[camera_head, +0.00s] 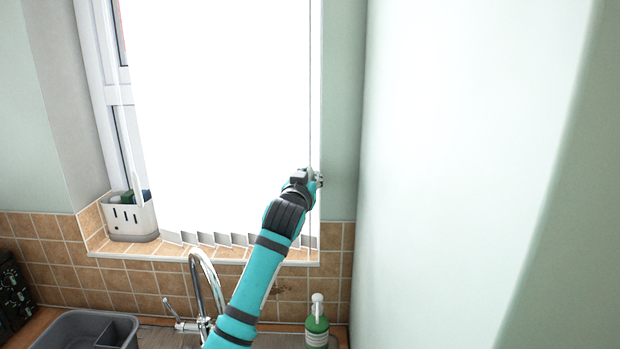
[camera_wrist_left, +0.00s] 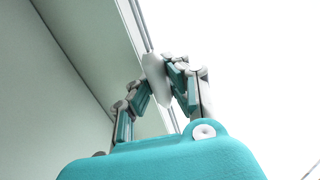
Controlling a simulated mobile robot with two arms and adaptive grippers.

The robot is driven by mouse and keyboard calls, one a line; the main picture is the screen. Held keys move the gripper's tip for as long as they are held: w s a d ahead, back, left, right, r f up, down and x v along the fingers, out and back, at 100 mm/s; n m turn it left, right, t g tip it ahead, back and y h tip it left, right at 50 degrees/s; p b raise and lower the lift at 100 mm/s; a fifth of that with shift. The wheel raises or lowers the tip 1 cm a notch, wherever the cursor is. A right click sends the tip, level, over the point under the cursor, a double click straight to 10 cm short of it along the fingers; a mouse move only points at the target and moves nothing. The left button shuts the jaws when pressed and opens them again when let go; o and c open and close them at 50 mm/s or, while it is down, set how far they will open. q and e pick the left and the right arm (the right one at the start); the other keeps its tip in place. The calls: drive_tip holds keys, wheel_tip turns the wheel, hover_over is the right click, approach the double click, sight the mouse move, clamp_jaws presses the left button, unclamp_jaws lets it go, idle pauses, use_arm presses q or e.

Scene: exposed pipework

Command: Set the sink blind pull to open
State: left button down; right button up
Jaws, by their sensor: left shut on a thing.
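The white vertical blind (camera_head: 220,110) covers most of the window, with its slats' lower ends just above the tiled sill. A thin pull cord (camera_head: 315,90) hangs along the blind's right edge. My left gripper (camera_head: 314,178) is at this cord, beside the right side of the window recess. In the left wrist view my left gripper (camera_wrist_left: 160,82) is shut on the white blind pull (camera_wrist_left: 154,68), which sits between its two fingers. The cord runs upward from the pull there. In the head view the gripper mostly hides the pull. My right gripper is not in view.
A chrome tap (camera_head: 206,280) stands below the sill, left of my arm. A green soap bottle (camera_head: 317,325) stands at the right of the sink. A white caddy (camera_head: 131,218) sits on the sill's left end. A pale wall face (camera_head: 450,170) rises close on the right.

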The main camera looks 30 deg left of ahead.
use_arm(q)
drive_tip(key=shift+w+f, duration=0.2)
drive_tip(key=shift+w, duration=0.05)
wheel_tip(320, 180, down, 8)
drive_tip(key=b, duration=0.4)
drive_tip(key=shift+b, duration=0.4)
drive_tip(key=shift+r, duration=0.1)
drive_tip(key=c, duration=1.2)
unclamp_jaws()
drive_tip(key=shift+s+r, duration=0.3)
drive_tip(key=shift+s, duration=0.2)
drive_tip(key=v, duration=1.1)
drive_tip(key=shift+s, duration=0.35)
drive_tip(key=shift+d+f, duration=0.15)
drive_tip(key=shift+f, duration=0.05)
